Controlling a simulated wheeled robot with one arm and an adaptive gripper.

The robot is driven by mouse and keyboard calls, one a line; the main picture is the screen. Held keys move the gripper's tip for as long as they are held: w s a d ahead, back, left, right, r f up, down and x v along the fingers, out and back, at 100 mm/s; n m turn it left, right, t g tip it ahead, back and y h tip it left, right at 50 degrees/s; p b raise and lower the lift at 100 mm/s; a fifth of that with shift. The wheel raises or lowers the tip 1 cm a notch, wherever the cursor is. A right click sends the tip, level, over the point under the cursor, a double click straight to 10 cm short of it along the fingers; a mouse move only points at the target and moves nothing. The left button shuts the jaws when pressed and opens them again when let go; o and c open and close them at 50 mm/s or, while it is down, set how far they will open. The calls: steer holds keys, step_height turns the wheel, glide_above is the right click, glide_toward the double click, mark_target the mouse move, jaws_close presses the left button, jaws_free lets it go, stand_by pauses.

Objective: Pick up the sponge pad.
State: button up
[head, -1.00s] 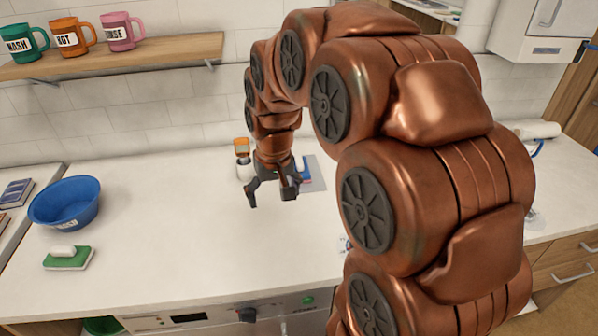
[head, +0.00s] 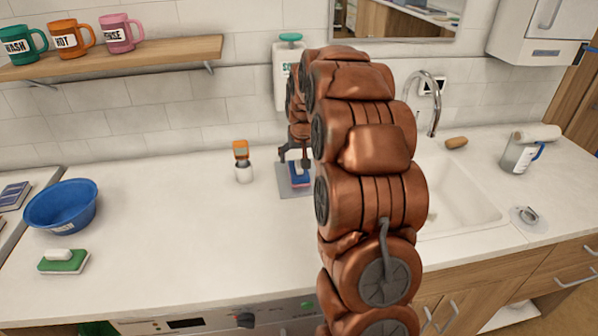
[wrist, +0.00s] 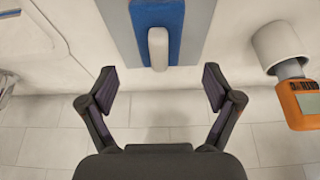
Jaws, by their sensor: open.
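A blue pad with a white grip (head: 299,180) lies on a grey mat (head: 284,190) at the back of the counter. It also shows at the top of the wrist view (wrist: 177,40), its white grip towards my fingers. A green pad with a white grip (head: 63,264) lies at the front left of the counter. My gripper (head: 296,157) is above the grey mat, partly hidden by my arm. In the wrist view my gripper (wrist: 158,88) is open, with nothing between its fingers, and the blue pad is beyond the fingertips.
An orange-topped white item (head: 243,165) stands left of the mat. A blue bowl (head: 62,206) sits far left. A soap dispenser (head: 283,75) is at the wall, and a sink (head: 455,195) lies right of my arm. The counter's left middle is clear.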

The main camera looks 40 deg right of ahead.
mark_target(299, 164)
steer(key=shift+p+x, duration=1.15)
steer(key=shift+x, duration=1.8)
steer(key=shift+s, duration=0.15)
steer(key=c, duration=1.2)
steer(key=shift+c, duration=0.2)
steer(key=shift+r+b, duration=0.6)
steer(key=shift+r, duration=0.95)
steer(key=shift+s+a+r, duration=0.1)
steer(key=shift+s+r, duration=0.05)
steer(key=shift+r, duration=0.05)
steer(key=s+a+b, duration=0.1)
steer(key=s+a, duration=0.2)
steer(key=s, duration=0.1)
steer(key=s+a+r+b, duration=0.1)
steer(key=s+a+b, duration=0.1)
steer(key=s+a, duration=0.1)
steer(key=s+a+b, duration=0.2)
steer(key=s+a, duration=0.2)
steer(key=s, duration=0.1)
steer(key=shift+r, duration=0.3)
